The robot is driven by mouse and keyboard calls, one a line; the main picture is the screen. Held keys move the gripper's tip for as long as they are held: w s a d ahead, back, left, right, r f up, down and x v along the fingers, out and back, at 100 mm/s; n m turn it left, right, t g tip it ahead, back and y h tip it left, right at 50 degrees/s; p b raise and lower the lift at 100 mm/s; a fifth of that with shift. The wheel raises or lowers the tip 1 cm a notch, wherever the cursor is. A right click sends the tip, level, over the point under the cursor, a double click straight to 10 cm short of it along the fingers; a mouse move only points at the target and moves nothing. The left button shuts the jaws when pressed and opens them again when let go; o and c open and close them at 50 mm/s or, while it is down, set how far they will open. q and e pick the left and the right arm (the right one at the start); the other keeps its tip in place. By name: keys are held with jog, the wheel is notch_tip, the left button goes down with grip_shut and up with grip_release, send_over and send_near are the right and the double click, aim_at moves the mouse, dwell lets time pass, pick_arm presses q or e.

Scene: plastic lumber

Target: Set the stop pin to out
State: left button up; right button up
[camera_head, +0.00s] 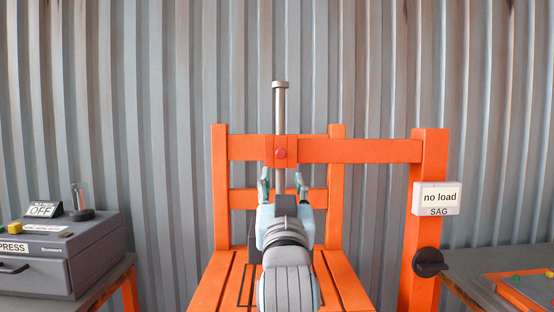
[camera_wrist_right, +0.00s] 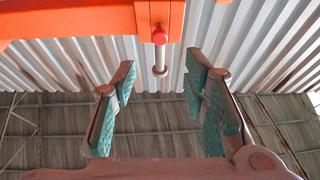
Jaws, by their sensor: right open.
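The stop pin appears to be the small red knob (camera_head: 281,154) on the front of an orange block (camera_head: 269,146) on the crossbar. A tall grey capped rod (camera_head: 280,115) rises behind it. The knob also shows in the right wrist view (camera_wrist_right: 159,37), on the block's lower part. How far the pin sits in or out is unclear. My right gripper (camera_head: 282,183) is open and empty, pointing up just below the knob in the picture. Its teal-padded fingers (camera_wrist_right: 160,70) stand wide apart either side of the knob's line, not touching it. My left gripper is not in view.
The orange frame's crossbar (camera_head: 360,151) runs to a right post (camera_head: 427,160) with a "no load SAG" sign (camera_head: 436,198) and a black knob (camera_head: 430,262). A grey press box (camera_head: 60,255) stands left. A corrugated wall (camera_head: 130,90) is behind.

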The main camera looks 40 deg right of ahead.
aim_at(281, 154)
jog(key=x, duration=1.1)
jog(key=shift+w+d, duration=0.25)
jog(key=shift+w, duration=0.1)
jog(key=shift+y, duration=0.3)
grip_shut()
